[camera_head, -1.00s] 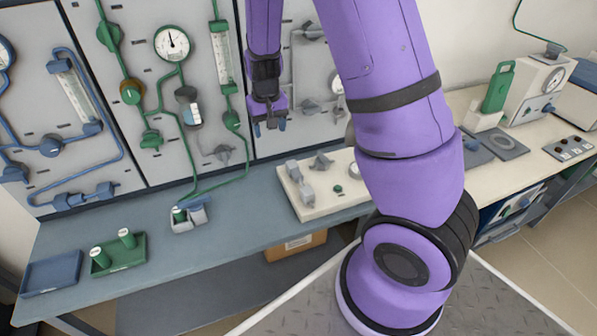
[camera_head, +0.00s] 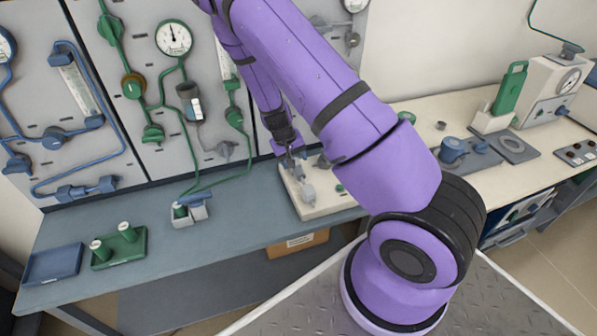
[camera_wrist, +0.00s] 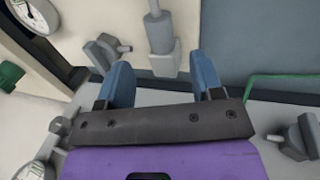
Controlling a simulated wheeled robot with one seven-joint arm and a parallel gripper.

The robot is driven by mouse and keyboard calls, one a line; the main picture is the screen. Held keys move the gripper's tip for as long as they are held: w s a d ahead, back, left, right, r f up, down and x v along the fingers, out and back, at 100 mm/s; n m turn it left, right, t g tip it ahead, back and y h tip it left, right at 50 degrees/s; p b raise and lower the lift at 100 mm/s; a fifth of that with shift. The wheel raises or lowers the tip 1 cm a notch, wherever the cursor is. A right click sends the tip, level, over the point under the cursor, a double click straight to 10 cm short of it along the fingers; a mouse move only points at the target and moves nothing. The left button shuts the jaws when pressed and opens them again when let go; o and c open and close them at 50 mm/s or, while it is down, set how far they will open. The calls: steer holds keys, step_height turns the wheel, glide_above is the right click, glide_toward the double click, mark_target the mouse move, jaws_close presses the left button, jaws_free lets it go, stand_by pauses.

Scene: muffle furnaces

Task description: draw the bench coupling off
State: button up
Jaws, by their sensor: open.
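A grey fitting (camera_head: 308,192), which looks like the bench coupling, lies on a cream board (camera_head: 330,206) on the bench. It is a cylinder with a square block at one end. My gripper (camera_head: 289,160) is just over the board's far left part, close to the fitting. In the wrist view the fitting (camera_wrist: 158,35) appears ahead of my gripper (camera_wrist: 162,66), lined up between the two blue fingers. The fingers are apart with nothing held. I cannot tell how far the fitting is from the fingertips.
A grey valve (camera_wrist: 105,50) is left of the fitting in the wrist view. The upright panel (camera_head: 165,90) with green pipes stands behind. A green tray (camera_head: 120,247) and a blue tray (camera_head: 52,264) lie at the left.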

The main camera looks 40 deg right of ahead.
mark_target(298, 170)
steer(key=x, duration=0.6)
steer(key=shift+f, duration=0.35)
steer(key=shift+c, duration=0.3)
